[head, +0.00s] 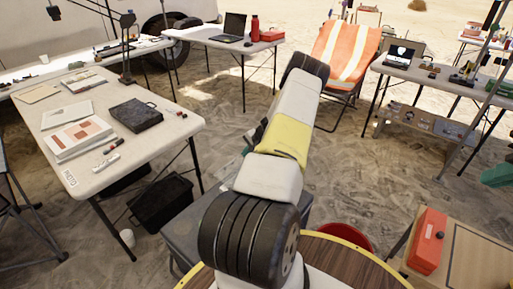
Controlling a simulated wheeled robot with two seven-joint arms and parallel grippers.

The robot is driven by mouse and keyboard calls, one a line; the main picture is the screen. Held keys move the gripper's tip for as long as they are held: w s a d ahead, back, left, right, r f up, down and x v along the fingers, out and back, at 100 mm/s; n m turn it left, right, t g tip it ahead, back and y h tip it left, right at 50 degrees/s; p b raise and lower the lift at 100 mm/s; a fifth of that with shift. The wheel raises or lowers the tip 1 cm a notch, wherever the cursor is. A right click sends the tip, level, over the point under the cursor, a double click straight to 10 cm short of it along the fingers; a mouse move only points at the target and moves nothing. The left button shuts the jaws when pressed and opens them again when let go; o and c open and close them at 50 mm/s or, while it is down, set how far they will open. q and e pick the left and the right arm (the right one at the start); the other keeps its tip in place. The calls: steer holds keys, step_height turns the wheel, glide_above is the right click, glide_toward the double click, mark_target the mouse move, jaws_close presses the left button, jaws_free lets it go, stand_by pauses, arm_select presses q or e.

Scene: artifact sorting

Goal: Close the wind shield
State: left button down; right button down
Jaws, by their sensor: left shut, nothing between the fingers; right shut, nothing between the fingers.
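I cannot make out a wind shield anywhere in the head view. One of my own arms rises from the bottom middle, with white, yellow and black links, and covers the centre of the picture. No gripper fingers show. Whatever lies behind the arm is hidden.
A white table (170,137) at left holds papers and a dark case (136,115). A black crate (160,203) stands under it. An orange striped chair (345,53) is behind my arm. A red box (427,241) sits at lower right. Sandy floor lies open between the tables.

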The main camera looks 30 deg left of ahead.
arm_select(q)
steer(key=n, duration=0.1)
glide_above(234, 171)
steer(key=f, duration=0.6)
steer(key=d+f, duration=0.1)
steer(key=f, duration=0.2)
steer(key=shift+f, duration=0.35)
steer(key=shift+a+f, duration=0.3)
steer(key=shift+a, duration=0.2)
steer(key=shift+w+a+f, duration=0.1)
steer(key=shift+a+f, duration=0.5)
steer(key=shift+a, duration=0.15)
steer(key=shift+w+a+f, duration=0.1)
steer(key=shift+a+f, duration=0.45)
steer(key=shift+a, duration=0.2)
